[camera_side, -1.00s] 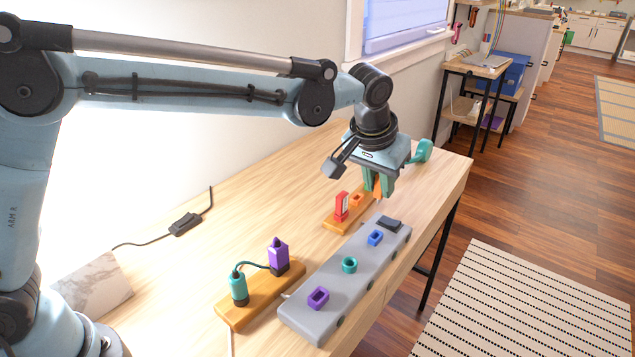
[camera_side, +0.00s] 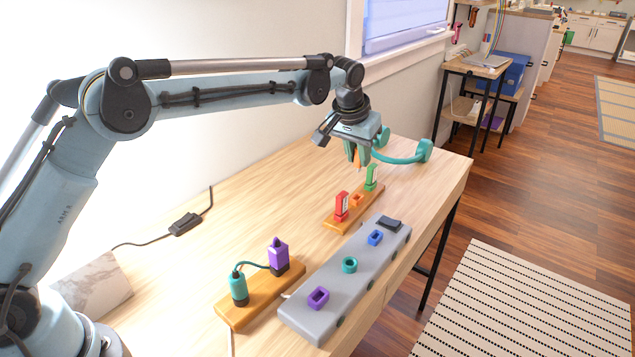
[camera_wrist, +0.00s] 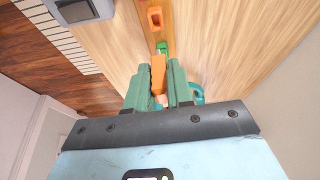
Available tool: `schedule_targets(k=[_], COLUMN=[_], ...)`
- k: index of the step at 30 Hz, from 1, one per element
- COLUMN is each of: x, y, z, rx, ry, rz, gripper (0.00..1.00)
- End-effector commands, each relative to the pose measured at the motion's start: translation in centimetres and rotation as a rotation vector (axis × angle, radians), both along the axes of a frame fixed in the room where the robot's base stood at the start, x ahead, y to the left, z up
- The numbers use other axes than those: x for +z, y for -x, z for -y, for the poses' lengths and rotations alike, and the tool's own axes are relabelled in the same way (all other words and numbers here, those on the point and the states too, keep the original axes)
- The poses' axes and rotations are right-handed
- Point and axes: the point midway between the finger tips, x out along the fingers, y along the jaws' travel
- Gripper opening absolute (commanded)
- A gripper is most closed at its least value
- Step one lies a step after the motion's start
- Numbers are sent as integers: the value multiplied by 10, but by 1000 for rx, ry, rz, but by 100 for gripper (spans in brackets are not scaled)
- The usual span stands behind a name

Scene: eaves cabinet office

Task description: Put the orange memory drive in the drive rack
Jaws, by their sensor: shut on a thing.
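My gripper (camera_side: 357,158) is shut on the orange memory drive (camera_wrist: 158,75), which shows between the green fingers in the wrist view. In the side view it is held above the table, behind the far end of the drive rack. The drive rack (camera_side: 334,222) is a wooden bar. A red drive (camera_side: 341,206) stands at its near end and a green drive (camera_side: 371,178) at its far end. An orange socket (camera_side: 356,200) between them is empty; it also shows in the wrist view (camera_wrist: 155,18).
A grey block (camera_side: 332,282) with purple, teal and blue sockets lies in front of the rack. A wooden holder (camera_side: 237,316) with teal and purple plugs stands at the near left. Teal headphones (camera_side: 400,158) lie behind at right.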

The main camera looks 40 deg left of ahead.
Motion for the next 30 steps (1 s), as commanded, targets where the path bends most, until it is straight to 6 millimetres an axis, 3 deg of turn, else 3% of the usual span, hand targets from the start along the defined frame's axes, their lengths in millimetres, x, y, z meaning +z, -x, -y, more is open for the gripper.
schedule_targets(k=[18, 30], x=[-47, -57], y=[0, 0], z=[0, 0], rx=[0, 0], ry=[0, 0], rz=[0, 0], gripper=[0, 0])
